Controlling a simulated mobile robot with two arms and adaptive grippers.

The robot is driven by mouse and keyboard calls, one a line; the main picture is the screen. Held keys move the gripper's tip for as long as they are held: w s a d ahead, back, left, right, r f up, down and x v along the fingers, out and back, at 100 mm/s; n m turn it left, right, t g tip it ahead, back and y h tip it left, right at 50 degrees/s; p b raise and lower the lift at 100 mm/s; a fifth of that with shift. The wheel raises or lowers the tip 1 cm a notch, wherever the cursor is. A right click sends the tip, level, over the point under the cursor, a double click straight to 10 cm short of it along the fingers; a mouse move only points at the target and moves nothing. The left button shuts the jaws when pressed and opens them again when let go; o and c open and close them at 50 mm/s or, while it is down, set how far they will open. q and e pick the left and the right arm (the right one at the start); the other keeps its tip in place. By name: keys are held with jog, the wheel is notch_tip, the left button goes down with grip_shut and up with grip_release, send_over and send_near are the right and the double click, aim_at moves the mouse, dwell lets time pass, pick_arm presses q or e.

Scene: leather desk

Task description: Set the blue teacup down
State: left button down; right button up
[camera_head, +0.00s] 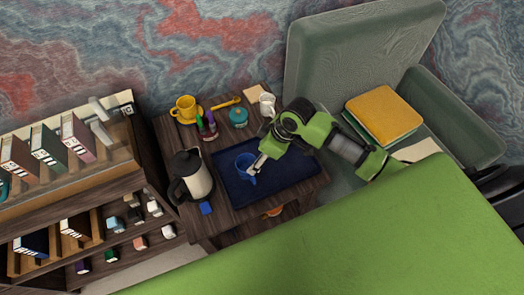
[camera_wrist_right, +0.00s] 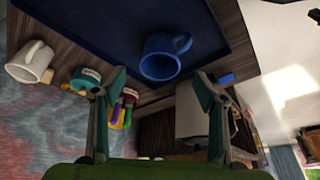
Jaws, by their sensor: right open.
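The blue teacup (camera_head: 243,163) stands on the dark blue tray (camera_head: 290,190) near its left end. My right gripper (camera_head: 258,164) is just right of the cup, its fingertips overlapping the cup's right side in the head view. In the right wrist view, the cup (camera_wrist_right: 158,66) shows beyond and between the fingertips of my right gripper (camera_wrist_right: 160,84), with its handle toward the upper right. The fingers are spread wide and seem clear of the cup; exact distance is hard to tell. My left gripper is not in view.
A tall jug (camera_head: 197,180) stands left of the tray, with a small blue block (camera_head: 206,208) below it. A yellow cup (camera_head: 184,106), markers (camera_head: 207,128), a teal pot (camera_head: 238,117) and a white mug (camera_head: 267,104) line the back. The tray's right half is clear.

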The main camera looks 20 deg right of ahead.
jog(key=shift+v, duration=1.4)
